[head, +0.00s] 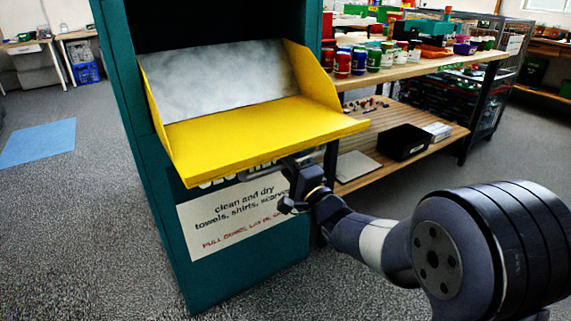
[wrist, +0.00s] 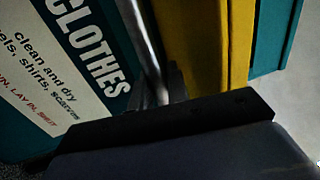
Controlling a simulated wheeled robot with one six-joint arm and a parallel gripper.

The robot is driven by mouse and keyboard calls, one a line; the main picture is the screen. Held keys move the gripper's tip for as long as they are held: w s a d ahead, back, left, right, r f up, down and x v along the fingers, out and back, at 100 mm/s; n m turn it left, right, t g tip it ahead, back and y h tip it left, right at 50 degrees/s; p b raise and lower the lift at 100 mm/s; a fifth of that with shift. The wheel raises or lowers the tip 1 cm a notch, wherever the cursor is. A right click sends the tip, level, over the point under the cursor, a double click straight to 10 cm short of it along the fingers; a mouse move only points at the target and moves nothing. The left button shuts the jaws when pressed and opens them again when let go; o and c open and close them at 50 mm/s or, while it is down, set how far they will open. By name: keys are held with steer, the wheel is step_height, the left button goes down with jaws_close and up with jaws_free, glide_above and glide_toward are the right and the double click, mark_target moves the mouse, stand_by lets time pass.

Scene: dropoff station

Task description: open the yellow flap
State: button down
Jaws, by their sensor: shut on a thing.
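The yellow flap (head: 260,125) on the teal clothes bin (head: 165,215) is swung down and open in the head view. Its yellow panel lies close to level, with side walls and a grey inner panel showing. My gripper (head: 299,165) is just under the flap's front edge, right of its middle, shut on a metal handle bar. In the wrist view, the bar (wrist: 140,40) runs beside the yellow flap (wrist: 210,45) into my dark gripper (wrist: 165,98). The fingertips are mostly hidden in both views.
A wooden shelf (head: 425,70) with jars and small bins stands right of the bin. Its lower shelf holds a black box (head: 403,142). A blue mat (head: 38,141) lies on the floor at left. The grey floor in front is clear.

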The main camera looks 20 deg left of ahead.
mark_target(287, 147)
steer(key=shift+s+d+r+p, duration=0.1)
steer(key=shift+r+p, duration=1.25)
steer(key=shift+p, duration=0.85)
step_height(287, 147, up, 2)
steer(key=g+h+p, duration=0.1)
steer(key=p, duration=0.4)
steer(key=shift+r, duration=0.1)
steer(key=c, duration=1.4)
jaws_free()
steer(key=shift+c, duration=0.2)
steer(key=p+v, duration=0.1)
steer(key=v, duration=1)
steer(key=shift+p, duration=0.3)
steer(key=shift+s, duration=0.1)
